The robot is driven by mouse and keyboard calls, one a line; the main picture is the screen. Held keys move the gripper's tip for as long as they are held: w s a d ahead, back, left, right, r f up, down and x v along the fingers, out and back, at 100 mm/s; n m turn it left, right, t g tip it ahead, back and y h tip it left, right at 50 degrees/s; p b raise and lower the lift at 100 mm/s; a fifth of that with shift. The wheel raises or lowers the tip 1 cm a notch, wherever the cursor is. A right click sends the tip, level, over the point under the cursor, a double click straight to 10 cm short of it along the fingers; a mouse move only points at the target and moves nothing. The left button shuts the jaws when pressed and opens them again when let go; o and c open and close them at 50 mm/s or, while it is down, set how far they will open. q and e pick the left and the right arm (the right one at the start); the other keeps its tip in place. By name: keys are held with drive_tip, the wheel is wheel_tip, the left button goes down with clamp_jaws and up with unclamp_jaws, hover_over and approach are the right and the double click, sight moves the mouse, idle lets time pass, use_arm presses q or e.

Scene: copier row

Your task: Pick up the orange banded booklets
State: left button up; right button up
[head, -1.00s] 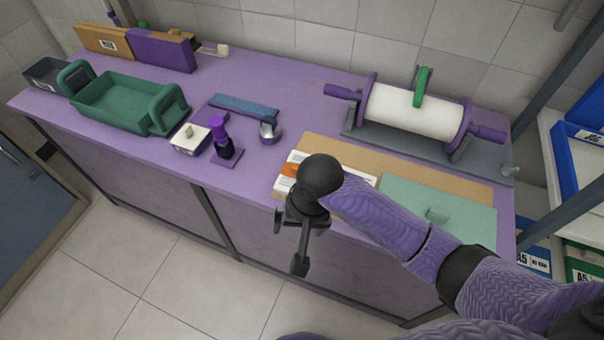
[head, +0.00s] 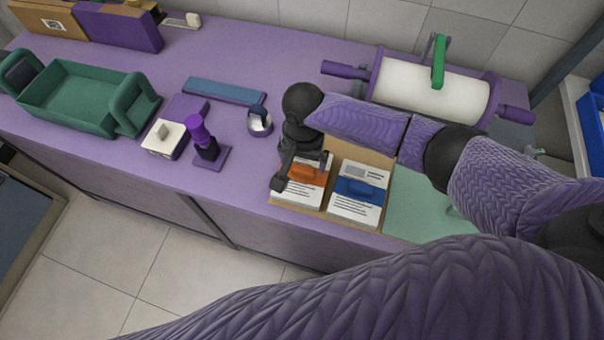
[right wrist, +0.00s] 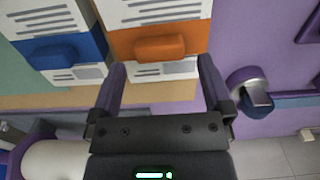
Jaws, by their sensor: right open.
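The orange banded booklets (head: 298,194) are a white printed stack with an orange band, lying on a tan board at the counter's front. The blue banded booklets (head: 358,195) lie just to the right. My right gripper (head: 300,172) is open above the orange stack and partly hides it. In the right wrist view, the orange band (right wrist: 160,46) shows between and just beyond the open fingers (right wrist: 163,68), with nothing held. I cannot tell whether the fingers touch the stack. My left gripper is not in view.
A green tray with handles (head: 75,92), a purple-handled stamp (head: 205,142), a white-topped block (head: 163,138) and a tape dispenser (head: 260,122) stand to the left. A white roller (head: 425,92) is behind. A pale green sheet (head: 415,205) lies to the right.

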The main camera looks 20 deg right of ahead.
sight(303, 168)
wheel_tip(303, 168, down, 3)
drive_tip(key=shift+r+b, duration=0.2)
drive_tip(key=shift+b, duration=0.2)
drive_tip(key=shift+r, duration=0.1)
clamp_jaws()
drive_tip(key=shift+r, duration=0.1)
wheel_tip(303, 168, up, 13)
drive_tip(key=p, duration=0.9)
